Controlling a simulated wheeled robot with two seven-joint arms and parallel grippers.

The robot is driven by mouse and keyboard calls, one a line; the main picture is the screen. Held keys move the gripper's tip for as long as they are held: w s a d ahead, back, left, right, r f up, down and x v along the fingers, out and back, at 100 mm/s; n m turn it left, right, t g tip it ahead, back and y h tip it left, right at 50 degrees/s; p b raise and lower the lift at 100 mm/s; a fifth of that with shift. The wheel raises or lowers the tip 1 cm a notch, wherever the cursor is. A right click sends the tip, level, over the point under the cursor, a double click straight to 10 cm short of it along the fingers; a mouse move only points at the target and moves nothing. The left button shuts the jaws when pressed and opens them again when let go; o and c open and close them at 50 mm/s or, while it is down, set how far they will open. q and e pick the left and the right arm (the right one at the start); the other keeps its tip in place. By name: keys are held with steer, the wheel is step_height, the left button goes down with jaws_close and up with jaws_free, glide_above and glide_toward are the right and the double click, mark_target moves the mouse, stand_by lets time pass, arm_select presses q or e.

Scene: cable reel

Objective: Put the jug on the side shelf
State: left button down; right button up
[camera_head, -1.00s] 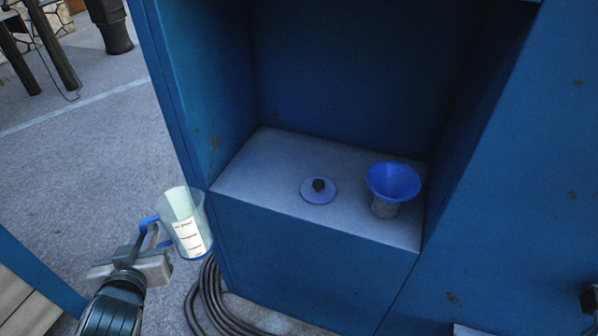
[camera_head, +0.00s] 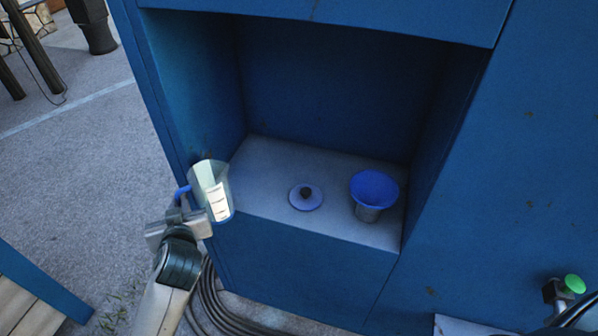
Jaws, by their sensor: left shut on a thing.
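The jug (camera_head: 212,188) is clear with a white label and a blue handle. My left gripper (camera_head: 181,205) is shut on its blue handle and holds it nearly upright, slightly tilted in the picture. The jug is in front of the left front edge of the recess in the blue cabinet and overlaps that edge in the picture. The grey shelf floor (camera_head: 262,205) of this recess holds a lid and a funnel; I cannot tell if it is the side shelf. My right gripper is not in view.
A round lid with a dark knob (camera_head: 306,196) lies mid-shelf. A blue funnel (camera_head: 374,188) stands in a grey holder to its right. Black cable (camera_head: 212,300) lies coiled on the ground below. A green knob (camera_head: 574,284) is at lower right. The shelf's left part is clear.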

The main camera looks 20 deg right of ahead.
mark_target(214, 164)
arm_select(q)
steer(key=w+d+r+p, duration=0.1)
steer(key=w+d+p, duration=0.1)
steer(key=d, duration=0.1)
steer(key=w+d+r+p, duration=0.2)
steer(key=d, duration=0.1)
steer(key=w+d+r+p, duration=0.2)
steer(key=d, duration=0.2)
steer(key=w+d+r+p, duration=0.2)
steer(key=d+p, duration=0.1)
steer(key=d, duration=0.2)
steer(key=w+d+r+m+h+p, duration=0.1)
steer(key=d+r+p, duration=0.2)
steer(key=d, duration=0.3)
steer(key=shift+w+d+r, duration=0.15)
steer(key=shift+w+d, duration=0.1)
steer(key=shift+w, duration=0.1)
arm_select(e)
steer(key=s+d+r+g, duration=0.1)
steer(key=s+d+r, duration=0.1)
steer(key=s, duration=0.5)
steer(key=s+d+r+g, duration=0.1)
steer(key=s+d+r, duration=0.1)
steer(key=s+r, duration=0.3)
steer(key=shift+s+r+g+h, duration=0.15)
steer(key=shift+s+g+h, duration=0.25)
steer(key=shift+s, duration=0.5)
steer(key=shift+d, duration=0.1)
